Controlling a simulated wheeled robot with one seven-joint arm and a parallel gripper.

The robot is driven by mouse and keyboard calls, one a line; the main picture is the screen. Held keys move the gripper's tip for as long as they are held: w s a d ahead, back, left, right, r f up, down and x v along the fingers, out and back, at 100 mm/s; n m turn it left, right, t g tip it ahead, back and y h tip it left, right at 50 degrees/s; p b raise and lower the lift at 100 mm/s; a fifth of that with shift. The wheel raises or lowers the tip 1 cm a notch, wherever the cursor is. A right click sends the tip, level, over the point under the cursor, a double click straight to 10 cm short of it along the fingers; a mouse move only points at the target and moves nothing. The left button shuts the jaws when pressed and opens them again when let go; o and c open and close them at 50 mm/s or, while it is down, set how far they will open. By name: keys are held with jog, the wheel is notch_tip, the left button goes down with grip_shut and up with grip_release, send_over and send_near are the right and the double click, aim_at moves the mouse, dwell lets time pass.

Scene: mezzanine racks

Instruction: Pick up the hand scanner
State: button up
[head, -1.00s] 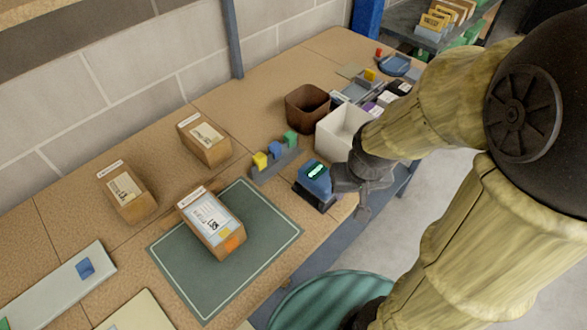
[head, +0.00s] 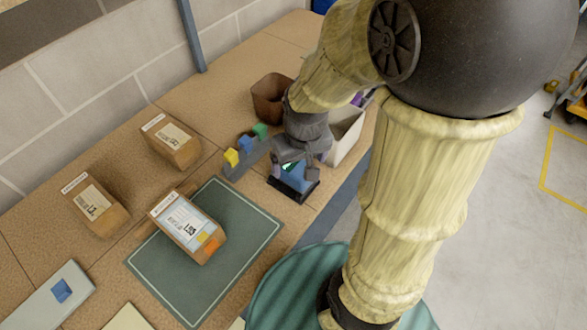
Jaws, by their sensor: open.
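A blue device with a green lit display, which looks like the hand scanner (head: 297,176), sits on a black base (head: 296,194) near the front edge of the bench. My gripper (head: 299,163) is over it, pointing down, and covers much of its upper side. The jaws are open. I cannot tell whether the fingers are around the device or still above it.
A grey holder with yellow, blue and green blocks (head: 232,157) stands just left of my gripper. A white bin (head: 346,135) and a brown bin (head: 270,98) are close behind. Boxes (head: 187,226) stand left, one on a green mat (head: 160,284).

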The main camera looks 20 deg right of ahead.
aim_at(296, 174)
jog(key=w+a+r+n+g+h+p, duration=0.1)
jog(key=w+n+g, duration=0.1)
jog(key=w, duration=0.3)
jog(key=w+a+r+n+g+h, duration=0.1)
jog(key=w+a+n+g, duration=0.1)
jog(key=w, duration=0.4)
jog(key=shift+a+r+n+g+h+p, duration=0.35)
jog(key=shift+n+g, duration=0.45)
jog(key=shift+n, duration=0.3)
jog(key=shift+w+d+f, duration=0.1)
jog(key=shift+f, duration=0.05)
jog(key=p+x, duration=0.1)
jog(key=x, duration=1.1)
jog(key=shift+f+p, duration=0.1)
jog(key=shift+p, duration=0.2)
jog(key=x, duration=0.1)
jog(key=p+x, duration=0.1)
jog(key=x, duration=0.2)
jog(key=shift+d, duration=0.3)
jog(key=shift+d+f, duration=0.1)
jog(key=shift+f, duration=0.3)
jog(key=shift+f, duration=0.1)
